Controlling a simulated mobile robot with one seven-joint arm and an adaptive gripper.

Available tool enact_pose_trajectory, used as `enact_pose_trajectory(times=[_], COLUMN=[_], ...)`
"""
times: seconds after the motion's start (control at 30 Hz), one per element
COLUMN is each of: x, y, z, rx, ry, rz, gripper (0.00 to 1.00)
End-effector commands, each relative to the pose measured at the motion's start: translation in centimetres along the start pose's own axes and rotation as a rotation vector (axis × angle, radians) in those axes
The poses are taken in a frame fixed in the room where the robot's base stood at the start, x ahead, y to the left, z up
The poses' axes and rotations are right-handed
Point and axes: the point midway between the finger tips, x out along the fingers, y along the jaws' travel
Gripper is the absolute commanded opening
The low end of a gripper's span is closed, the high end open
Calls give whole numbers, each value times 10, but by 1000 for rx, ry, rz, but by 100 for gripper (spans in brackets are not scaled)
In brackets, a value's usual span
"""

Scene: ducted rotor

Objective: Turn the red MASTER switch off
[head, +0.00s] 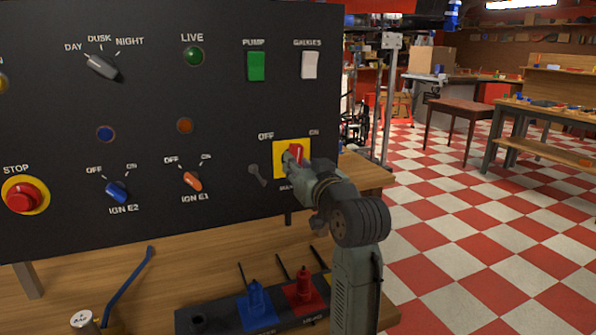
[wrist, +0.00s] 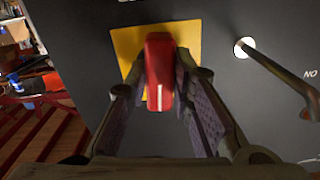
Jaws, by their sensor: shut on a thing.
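The red MASTER switch handle (head: 297,149) sits on a yellow square plate (head: 279,147) at the lower right of the black panel. OFF is lettered to the plate's upper left and ON to its upper right. My gripper (head: 292,160) is at the handle and partly covers it and the label below. In the wrist view, the red handle (wrist: 159,70) stands between the two fingers of my gripper (wrist: 155,80), which are shut on its sides. A white line marks the handle. I cannot tell exactly which label the handle points to.
A grey toggle lever (head: 257,175) is close left of the plate; it also shows in the wrist view (wrist: 280,72). Orange IGN E1 (head: 193,181) and blue IGN E2 (head: 117,191) knobs and a red STOP button (head: 20,197) are farther left. Blue (head: 256,298) and red (head: 304,287) levers stand below.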

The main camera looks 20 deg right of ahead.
Motion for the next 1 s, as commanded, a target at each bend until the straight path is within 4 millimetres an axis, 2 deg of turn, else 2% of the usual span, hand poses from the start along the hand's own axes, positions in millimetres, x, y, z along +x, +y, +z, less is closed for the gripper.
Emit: enact_pose_trajectory(times=[0.6,1.0], x=[0,0], y=[2,2], z=[1,0], rx=[-579,-839], ry=[1,0], rz=[1,1], gripper=[0,0])
